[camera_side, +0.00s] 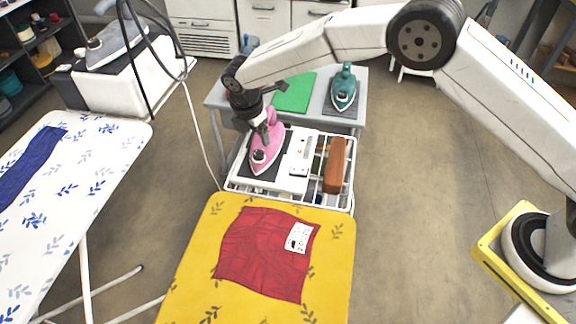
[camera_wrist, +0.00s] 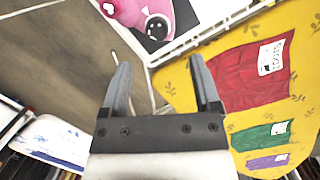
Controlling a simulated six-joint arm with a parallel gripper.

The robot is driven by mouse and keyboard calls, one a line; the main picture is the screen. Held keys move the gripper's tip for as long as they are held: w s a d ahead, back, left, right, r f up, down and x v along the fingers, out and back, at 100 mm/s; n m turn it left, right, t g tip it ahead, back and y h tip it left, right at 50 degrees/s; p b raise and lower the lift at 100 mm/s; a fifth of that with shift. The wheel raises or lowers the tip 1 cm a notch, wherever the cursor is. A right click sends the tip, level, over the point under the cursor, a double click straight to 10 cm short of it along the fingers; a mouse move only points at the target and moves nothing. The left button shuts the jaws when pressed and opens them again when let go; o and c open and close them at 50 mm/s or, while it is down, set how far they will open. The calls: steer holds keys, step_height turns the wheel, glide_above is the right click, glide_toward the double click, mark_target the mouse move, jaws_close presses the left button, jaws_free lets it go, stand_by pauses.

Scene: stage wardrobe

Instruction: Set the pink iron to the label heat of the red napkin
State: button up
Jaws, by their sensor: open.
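The pink iron (camera_side: 263,158) rests on a dark pad on a white panel over a wire rack, behind the yellow ironing board. In the wrist view the pink iron (camera_wrist: 124,10) is cut by the top edge, and a round white-and-black dial (camera_wrist: 158,27) shows on it. The red napkin (camera_side: 262,255) lies on the yellow board. Its white label (camera_side: 298,237) also shows in the wrist view (camera_wrist: 271,55), with print too small to read surely. My gripper (camera_wrist: 160,65) is open and empty, its fingers apart. In the side view it is close above the iron, hiding part of it.
A brown block (camera_side: 335,165) lies in the rack's right side. A teal iron (camera_side: 344,88) and green cloth (camera_side: 293,92) are on the grey table behind. Green (camera_wrist: 262,135) and purple (camera_wrist: 268,162) labelled cloths lie beside the napkin. A blue-patterned board (camera_side: 90,180) stands left.

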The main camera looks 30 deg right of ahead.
mark_target(258, 153)
steer(key=n, duration=0.1)
steer(key=s+a+n+t+h, duration=0.1)
steer(key=n, duration=0.1)
steer(key=a+n+t, duration=0.1)
steer(key=n, duration=0.1)
steer(key=shift+s+h, duration=0.15)
steer(key=shift+h, duration=0.15)
steer(key=shift+x, duration=3.9)
steer(key=shift+c, duration=0.2)
jaws_close()
